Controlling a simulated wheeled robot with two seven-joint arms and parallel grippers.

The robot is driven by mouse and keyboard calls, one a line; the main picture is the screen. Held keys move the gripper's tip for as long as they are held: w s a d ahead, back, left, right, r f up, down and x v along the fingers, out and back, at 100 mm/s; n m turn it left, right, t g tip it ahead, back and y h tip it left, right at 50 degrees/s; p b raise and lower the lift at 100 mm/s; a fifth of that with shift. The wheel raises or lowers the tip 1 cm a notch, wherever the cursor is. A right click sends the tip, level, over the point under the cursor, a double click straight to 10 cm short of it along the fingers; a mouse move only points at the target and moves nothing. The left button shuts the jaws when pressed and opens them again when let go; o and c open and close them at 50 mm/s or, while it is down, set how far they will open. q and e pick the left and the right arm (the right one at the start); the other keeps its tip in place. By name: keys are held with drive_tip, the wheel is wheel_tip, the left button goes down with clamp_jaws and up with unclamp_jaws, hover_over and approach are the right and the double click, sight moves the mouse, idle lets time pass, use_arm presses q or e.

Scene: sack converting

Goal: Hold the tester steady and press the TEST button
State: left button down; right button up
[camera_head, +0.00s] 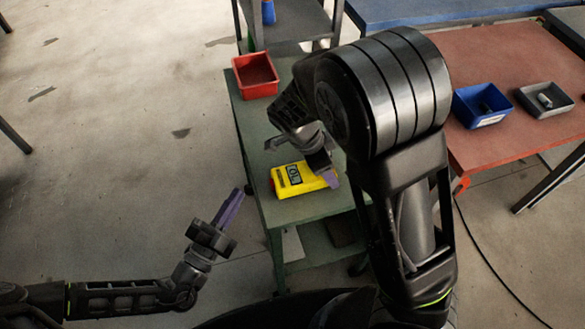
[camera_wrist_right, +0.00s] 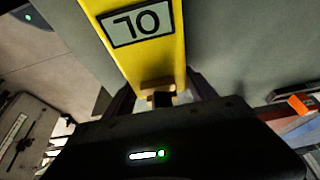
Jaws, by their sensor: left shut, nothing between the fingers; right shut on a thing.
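The yellow tester (camera_head: 304,184) is at the green table's front part in the head view, with a dark-framed display. I cannot tell whether it rests on the top or hangs just above. It also shows in the right wrist view (camera_wrist_right: 163,58), its display upside down. My right gripper (camera_head: 330,178) is shut on the tester's right end; its fingers flank that end in the right wrist view (camera_wrist_right: 160,98). My left gripper (camera_head: 237,196) is shut and empty, left of the table and apart from the tester. I cannot make out the TEST button.
A red bin (camera_head: 255,88) stands at the back of the green table (camera_head: 249,135). To the right, a reddish table (camera_head: 500,60) holds a blue bin (camera_head: 470,107) and a grey bin (camera_head: 535,112), each with small items. My right arm hides the middle. Open floor lies left.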

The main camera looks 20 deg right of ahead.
sight(309, 171)
idle(0.3)
drive_tip(key=o, duration=1.8)
drive_tip(key=shift+r, duration=0.1)
drive_tip(key=v, duration=1.2)
